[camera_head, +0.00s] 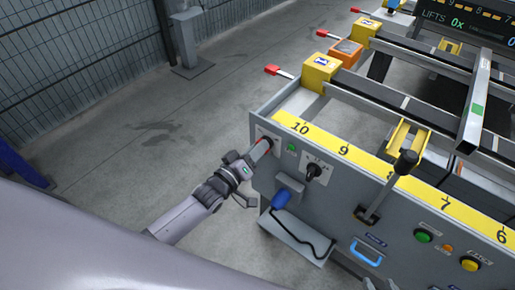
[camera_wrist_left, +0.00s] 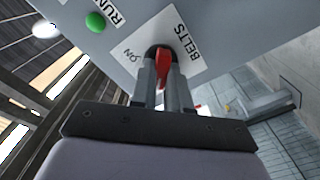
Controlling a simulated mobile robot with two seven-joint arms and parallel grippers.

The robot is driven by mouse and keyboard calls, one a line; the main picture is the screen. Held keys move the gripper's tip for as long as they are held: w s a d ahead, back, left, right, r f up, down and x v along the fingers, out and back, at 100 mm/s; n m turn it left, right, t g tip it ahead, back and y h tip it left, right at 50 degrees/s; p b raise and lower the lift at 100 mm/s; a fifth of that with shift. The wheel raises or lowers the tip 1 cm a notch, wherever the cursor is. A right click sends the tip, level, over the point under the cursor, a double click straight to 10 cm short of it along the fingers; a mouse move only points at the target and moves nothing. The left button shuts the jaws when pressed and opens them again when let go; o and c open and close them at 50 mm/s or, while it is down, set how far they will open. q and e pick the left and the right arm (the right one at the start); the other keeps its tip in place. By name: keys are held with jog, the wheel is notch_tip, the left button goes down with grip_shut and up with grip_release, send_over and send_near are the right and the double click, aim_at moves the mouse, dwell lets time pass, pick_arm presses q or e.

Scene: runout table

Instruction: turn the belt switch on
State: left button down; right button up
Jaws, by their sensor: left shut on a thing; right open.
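The belt switch (camera_wrist_left: 163,65) is a red handle on a dark round base, on a white plate marked BELTS and ON in the left wrist view. In the head view the red of the switch (camera_head: 264,141) shows at the left end of the grey panel. My left gripper (camera_wrist_left: 164,75) is shut on the red handle, one finger on each side. It also shows in the head view (camera_head: 262,149), reaching the panel from the lower left. A small part of my right gripper (camera_head: 380,284) shows at the bottom edge of the head view; its fingers are hard to make out.
A green light (camera_head: 291,147) marked RUN sits beside the switch. Further right are a black rotary knob (camera_head: 314,170), a black-knobbed lever (camera_head: 405,163), a green button (camera_head: 423,236) and a yellow button (camera_head: 469,264).

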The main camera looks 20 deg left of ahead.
pick_arm(q)
jog(key=shift+m, duration=0.3)
jog(key=shift+s+d+m+b, duration=0.1)
jog(key=shift+d+m+b, duration=0.05)
jog(key=shift+m, duration=4.15)
jog(key=shift+s+d+m+b, duration=0.1)
jog(key=shift+m+b, duration=0.05)
jog(key=shift+m, duration=4.15)
jog(key=c, duration=1.1)
grip_release()
